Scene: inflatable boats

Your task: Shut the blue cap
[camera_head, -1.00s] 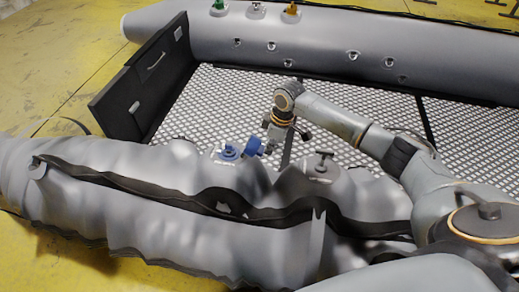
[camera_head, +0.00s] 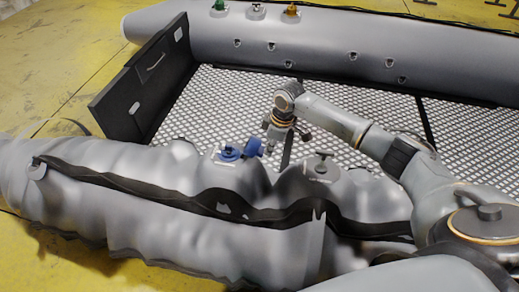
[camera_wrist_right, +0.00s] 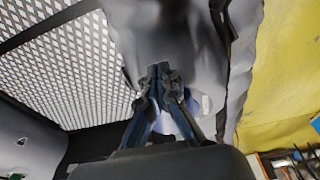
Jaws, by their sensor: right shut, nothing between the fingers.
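The blue cap (camera_head: 252,147) stands open, tilted to the right of its blue valve base (camera_head: 229,153) on the near, wrinkled grey tube. My right gripper (camera_head: 268,149) is just right of the cap, pointing down. Whether it touches the cap cannot be told. In the right wrist view its fingertips (camera_wrist_right: 165,72) are together with nothing between them, over the grey tube. A pale bluish patch shows between the finger links there; the cap cannot be made out clearly. My left gripper is not in view.
A grey valve with a raised dark cap (camera_head: 322,163) sits on the near tube (camera_head: 130,215), right of the blue one. Green (camera_head: 219,6) and orange (camera_head: 291,10) caps are on the far tube (camera_head: 330,45). A black transom board (camera_head: 145,80) stands left. The mesh floor (camera_head: 220,100) is clear.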

